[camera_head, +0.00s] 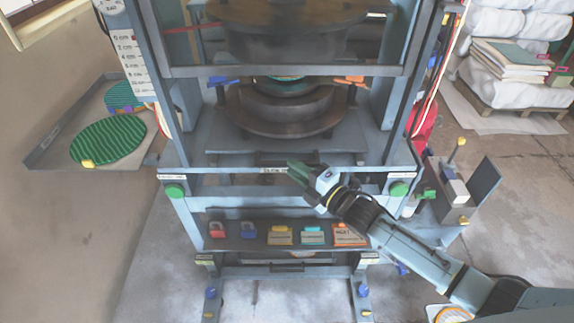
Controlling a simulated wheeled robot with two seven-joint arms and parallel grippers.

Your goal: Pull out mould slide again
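The press (285,72) stands in the middle of the head camera view with its front guard raised above the opening. Inside, a round brown mould (240,118) sits on a grey slide plate (212,143). A greenish disc (285,88) shows over the mould, under the upper round platen (290,45). My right gripper (297,171) reaches in from the lower right, its dark green fingertips at the labelled front bar (235,170) below the slide. Whether the fingers are open, or touch or grip anything, I cannot tell. My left gripper is not in view.
Green buttons (174,191) flank the front bar. A shelf below holds padlocks (217,229) and cards (280,236). A grey side tray (48,148) at left bears a green ridged disc (107,140). A bracketed box (454,191) juts out at right. Bare floor lies left.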

